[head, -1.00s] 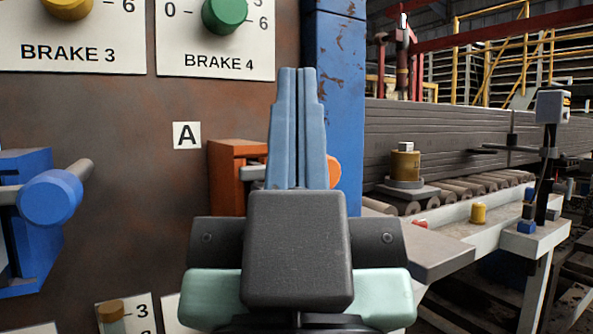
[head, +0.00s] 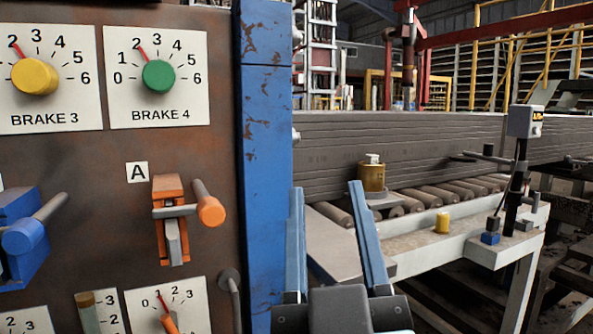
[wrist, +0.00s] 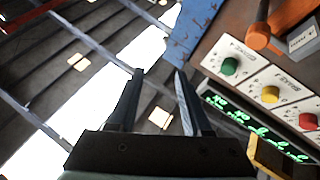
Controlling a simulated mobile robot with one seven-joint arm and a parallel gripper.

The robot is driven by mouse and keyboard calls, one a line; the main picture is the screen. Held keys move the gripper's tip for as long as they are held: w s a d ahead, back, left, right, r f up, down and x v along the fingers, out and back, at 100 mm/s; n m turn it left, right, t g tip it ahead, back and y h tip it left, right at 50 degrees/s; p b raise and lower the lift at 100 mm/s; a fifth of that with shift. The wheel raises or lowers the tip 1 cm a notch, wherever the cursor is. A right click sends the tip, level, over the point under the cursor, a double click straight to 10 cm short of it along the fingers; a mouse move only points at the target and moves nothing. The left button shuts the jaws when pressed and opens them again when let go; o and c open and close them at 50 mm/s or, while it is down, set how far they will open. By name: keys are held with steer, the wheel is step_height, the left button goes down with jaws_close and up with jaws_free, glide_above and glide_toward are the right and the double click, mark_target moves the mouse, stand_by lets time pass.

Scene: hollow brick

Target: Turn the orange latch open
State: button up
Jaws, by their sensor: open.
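The orange latch (head: 168,225) is mounted on the brown panel under the label A in the head view. Its handle rod sticks out to the right and ends in an orange knob (head: 210,211). A grey bar crosses the latch body. The knob also shows at the upper right of the wrist view (wrist: 258,37). My gripper (head: 326,188) is open and empty, to the right of the latch and apart from it, in front of the blue post's right side and the conveyor. Its two fingers also show spread in the wrist view (wrist: 159,72).
A blue latch (head: 25,235) protrudes at the left. The yellow knob (head: 35,76) and green knob (head: 159,76) sit above, with more dials below. The rusty blue post (head: 265,150) edges the panel. A conveyor table (head: 460,240) stands at the right.

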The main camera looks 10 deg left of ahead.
steer(key=w+a+f+n+g+y+p, duration=0.1)
steer(key=a+f+n+g+y+p, duration=0.3)
steer(key=p, duration=0.9)
steer(key=n+g+y+p, duration=0.15)
steer(key=g+p, duration=0.35)
steer(key=p, duration=0.8)
glide_toward(213, 217)
steer(key=p+x, duration=0.5)
steer(key=x, duration=0.3)
steer(key=shift+r+p, duration=0.15)
steer(key=shift+p, duration=0.15)
steer(key=shift+w+a, duration=0.4)
steer(key=shift+w, duration=0.25)
jaws_close()
